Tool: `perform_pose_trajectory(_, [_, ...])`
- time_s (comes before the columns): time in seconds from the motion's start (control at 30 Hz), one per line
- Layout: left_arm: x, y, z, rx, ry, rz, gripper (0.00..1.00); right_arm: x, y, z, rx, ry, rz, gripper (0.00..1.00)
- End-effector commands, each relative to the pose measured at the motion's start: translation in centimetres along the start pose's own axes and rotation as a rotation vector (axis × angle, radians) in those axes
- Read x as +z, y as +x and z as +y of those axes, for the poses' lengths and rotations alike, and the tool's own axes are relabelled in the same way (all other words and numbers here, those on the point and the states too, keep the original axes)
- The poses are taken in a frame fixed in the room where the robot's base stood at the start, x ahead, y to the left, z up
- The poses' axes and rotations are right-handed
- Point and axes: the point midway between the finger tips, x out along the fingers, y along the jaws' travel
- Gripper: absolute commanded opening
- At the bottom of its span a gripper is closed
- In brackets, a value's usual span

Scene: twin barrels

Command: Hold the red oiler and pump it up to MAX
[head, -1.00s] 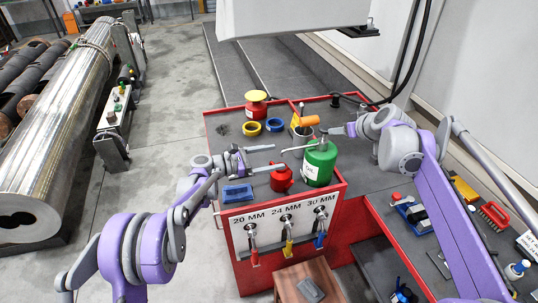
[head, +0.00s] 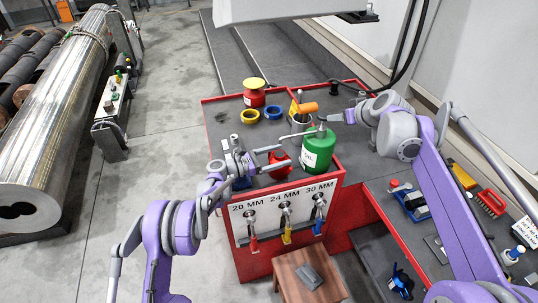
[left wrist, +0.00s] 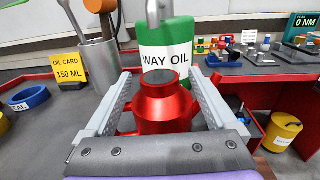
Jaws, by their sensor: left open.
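The red oiler (head: 281,160) stands on the red-edged cart top, in front of the green way oil can (head: 318,150). My left gripper (head: 267,160) is open, pointing at the oiler from the left. In the left wrist view the oiler (left wrist: 165,106) is between the two spread fingers, with a gap showing beside its upper body; contact lower down cannot be told. The green can (left wrist: 166,45) is right behind it. My right gripper (head: 346,117) is near an orange-handled item (head: 303,107) behind the can; its jaws are too small to judge.
A grey metal cup (left wrist: 98,62) and a yellow oil card (left wrist: 68,67) stand behind to the left. Blue (head: 273,112) and yellow (head: 250,116) rings and a red pot with a yellow top (head: 254,92) sit farther back. Several wrenches hang on the cart front (head: 285,208).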

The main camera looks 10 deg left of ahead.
Motion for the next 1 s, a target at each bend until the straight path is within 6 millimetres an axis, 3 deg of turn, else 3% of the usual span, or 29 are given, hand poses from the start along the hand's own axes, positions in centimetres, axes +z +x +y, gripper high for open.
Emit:
perform_pose_trajectory(0.23, [0.0,2.9,-0.1,-0.001,0.0,0.0,0.91,0.0,0.0,0.0,0.0,0.0,0.0,0.5])
perform_pose_trajectory(0.6, [0.0,3.3,0.0,0.0,0.0,0.0,0.91,0.0,0.0,0.0,0.0,0.0,0.0,0.5])
perform_pose_trajectory(1.0, [0.0,3.3,0.0,0.0,0.0,0.001,0.21,0.0,0.0,0.0,0.0,0.0,0.0,0.5])
